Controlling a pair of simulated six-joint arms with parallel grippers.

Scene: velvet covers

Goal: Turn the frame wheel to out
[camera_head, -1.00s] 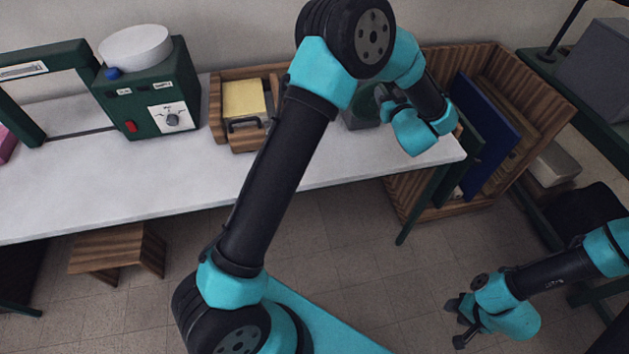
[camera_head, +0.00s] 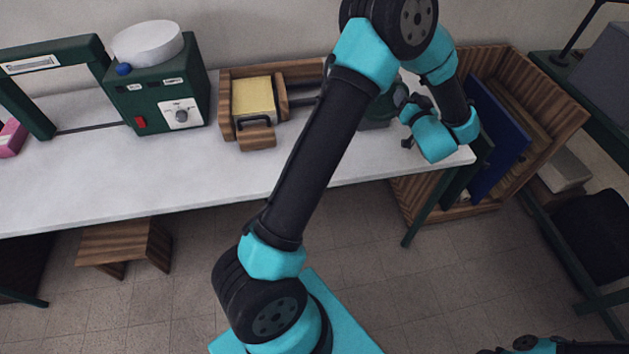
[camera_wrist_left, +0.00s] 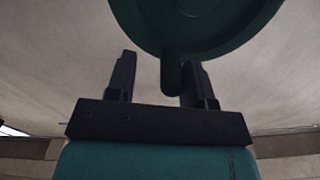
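The frame wheel (camera_wrist_left: 195,20) is a dark green disc at the top of the left wrist view, with a short peg handle (camera_wrist_left: 172,76) hanging from its rim. My left gripper (camera_wrist_left: 158,72) is open. The peg lies between its two fingers, nearer the right finger, with a clear gap to the left finger. In the head view my left gripper (camera_head: 404,118) is at the right end of the white table, beside a green part (camera_head: 376,112) that my arm partly covers. Part of my right arm (camera_head: 545,346) shows at the bottom edge; its fingers are cut off.
A green control box (camera_head: 160,95) with a dial and white round top, and a wooden tray (camera_head: 257,138) with a yellow block, stand on the white table (camera_head: 120,180). A wooden rack (camera_head: 540,110) with upright panels stands at the right. A wooden stool (camera_head: 125,245) is below the table.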

